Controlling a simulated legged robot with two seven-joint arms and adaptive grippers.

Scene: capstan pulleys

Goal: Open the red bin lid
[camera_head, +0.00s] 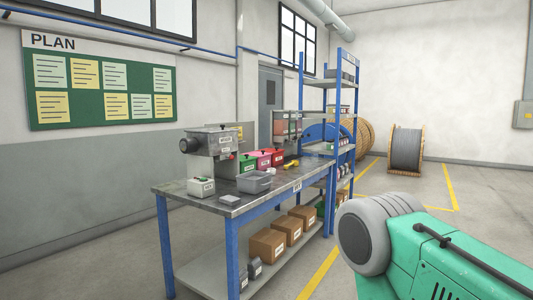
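A small red bin (264,159) stands on the blue-legged workbench (225,203), in the row of small bins toward its back. A second red bin (277,157) sits just right of it. Both are small and far off, and I cannot tell which has a lid or how a lid stands. Neither of my grippers shows in the head view.
A green bin (247,163), a grey open bin (255,182), a white box (201,187) and a grey machine (212,142) share the bench. Cardboard boxes (267,245) sit on its lower shelf. A blue rack (343,110) stands behind. Open floor lies right of the bench.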

